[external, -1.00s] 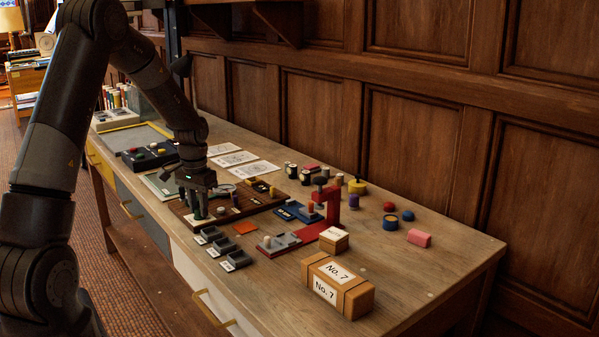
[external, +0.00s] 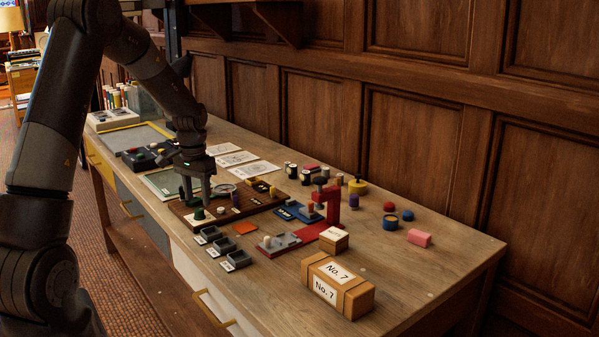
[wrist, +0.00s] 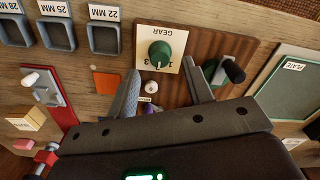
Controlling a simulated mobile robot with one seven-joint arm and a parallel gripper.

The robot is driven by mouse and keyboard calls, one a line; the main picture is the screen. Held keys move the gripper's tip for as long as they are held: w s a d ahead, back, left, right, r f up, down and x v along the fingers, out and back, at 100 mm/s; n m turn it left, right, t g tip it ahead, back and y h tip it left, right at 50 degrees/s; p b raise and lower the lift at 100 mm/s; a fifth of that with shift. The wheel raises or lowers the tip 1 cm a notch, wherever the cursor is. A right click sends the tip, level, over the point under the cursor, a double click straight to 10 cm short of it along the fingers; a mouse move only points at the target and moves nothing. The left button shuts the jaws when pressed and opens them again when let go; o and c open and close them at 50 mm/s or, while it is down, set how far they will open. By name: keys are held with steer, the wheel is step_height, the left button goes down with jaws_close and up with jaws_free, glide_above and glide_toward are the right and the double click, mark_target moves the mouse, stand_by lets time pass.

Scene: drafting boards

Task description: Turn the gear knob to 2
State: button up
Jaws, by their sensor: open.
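The green gear knob (wrist: 160,52) stands on a white plate marked GEAR (wrist: 142,34) in the wrist view. Some numerals show at the plate's edge; which one the knob points to I cannot tell. In the external view the knob (external: 198,213) sits at the near left corner of the brown panel (external: 228,212). My gripper (external: 196,197) is open and empty, with its fingers above the knob and apart from it. In the wrist view its two fingers (wrist: 162,70) straddle the line to the knob, one at each side.
A black-handled lever (wrist: 233,68) is close to one finger on the panel. A small white knob (wrist: 151,87) lies between the fingers in the wrist view. Grey trays (external: 221,246) stand in front of the panel. A red press (external: 330,205) stands to the right.

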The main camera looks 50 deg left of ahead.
mark_target(199, 209)
step_height(199, 209, up, 7)
steer(key=shift+r, duration=0.2)
stand_by(0.5)
steer(key=s+d+r+m+t+y, duration=0.1)
steer(key=s+d+r, duration=0.1)
steer(key=d+r, duration=0.55)
steer(key=s+d+r+m+t, duration=0.15)
steer(key=d+r, duration=0.35)
steer(key=d, duration=0.6)
steer(key=s+d+r+m+t+h, duration=0.1)
steer(key=s+d+r+m+t, duration=0.1)
steer(key=s+d, duration=1.3)
steer(key=shift+s+r+t, duration=0.15)
steer(key=shift+r+t, duration=0.25)
steer(key=shift+t, duration=0.15)
steer(key=shift+c, duration=0.6)
